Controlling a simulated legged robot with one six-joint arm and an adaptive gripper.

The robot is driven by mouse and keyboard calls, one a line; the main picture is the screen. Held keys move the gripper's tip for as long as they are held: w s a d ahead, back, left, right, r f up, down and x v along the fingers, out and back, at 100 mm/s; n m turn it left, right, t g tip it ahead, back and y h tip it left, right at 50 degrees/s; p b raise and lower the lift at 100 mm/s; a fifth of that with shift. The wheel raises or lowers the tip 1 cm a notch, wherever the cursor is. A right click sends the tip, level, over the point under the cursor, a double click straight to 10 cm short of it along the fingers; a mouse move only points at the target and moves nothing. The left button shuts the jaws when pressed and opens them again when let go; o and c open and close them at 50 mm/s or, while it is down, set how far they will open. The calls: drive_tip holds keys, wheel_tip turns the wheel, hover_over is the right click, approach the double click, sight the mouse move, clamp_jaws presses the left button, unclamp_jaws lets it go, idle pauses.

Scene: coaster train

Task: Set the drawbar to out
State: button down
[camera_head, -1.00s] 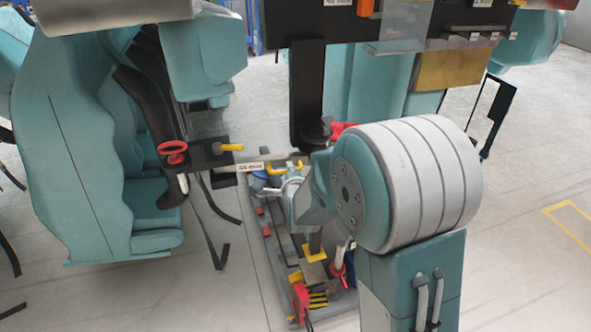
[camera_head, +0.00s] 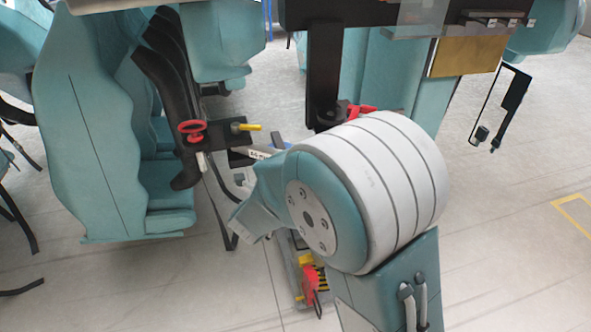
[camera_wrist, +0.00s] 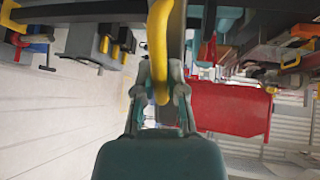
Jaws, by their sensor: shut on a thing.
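The drawbar shows in the head view as a short grey bar with a white label (camera_head: 260,154), between the black bracket at the seats and my arm. Its right part is hidden behind my arm. In the wrist view a curved yellow handle (camera_wrist: 158,45) comes down between the fingers of my gripper (camera_wrist: 164,98). The fingers are shut on it. My gripper and the yellow handle are hidden behind my arm in the head view. I cannot tell the drawbar's position.
A red handwheel (camera_head: 192,131) and a yellow-ended pin (camera_head: 246,127) sit on the black bracket beside the teal seats (camera_head: 95,150). A black post (camera_head: 323,75) stands behind my arm. A red block (camera_wrist: 232,107) hangs at right in the wrist view.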

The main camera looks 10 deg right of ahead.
drive_tip(key=shift+s+a+f, duration=0.2)
drive_tip(key=shift+s+f, duration=0.05)
drive_tip(key=shift+f, duration=0.05)
drive_tip(key=c, duration=0.8)
unclamp_jaws()
drive_tip(key=shift+o, duration=0.6)
drive_tip(key=shift+r, duration=0.1)
drive_tip(key=shift+h, duration=0.3)
drive_tip(key=shift+a+r, duration=0.1)
drive_tip(key=v, duration=1.1)
drive_tip(key=shift+s+a, duration=0.25)
drive_tip(key=shift+s, duration=0.05)
drive_tip(key=shift+r, duration=0.15)
